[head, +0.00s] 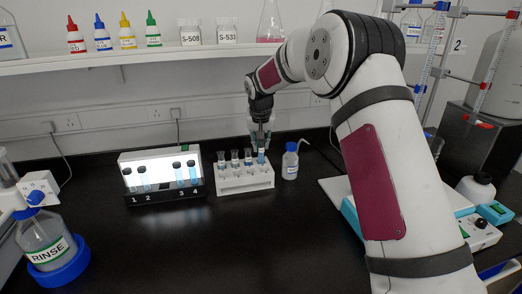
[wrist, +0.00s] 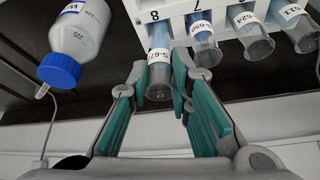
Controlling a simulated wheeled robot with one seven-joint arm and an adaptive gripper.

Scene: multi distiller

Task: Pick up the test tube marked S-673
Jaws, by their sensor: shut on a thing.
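A test tube (wrist: 159,90) with a white label, partly readable as "S-67", stands in the white rack (head: 246,186) at the position marked 8 in the wrist view. My gripper (wrist: 160,72) has its teal-padded fingers closed on either side of this tube near its upper end. In the head view my gripper (head: 261,136) is above the right end of the rack, with the tube (head: 261,156) below it.
A blue-capped bottle (head: 290,161) stands just right of the rack. A lit stand (head: 160,194) with several vials is at the left. A rinse bottle (head: 47,240) is at the front left. A shelf (head: 150,60) runs above. The bench's middle front is clear.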

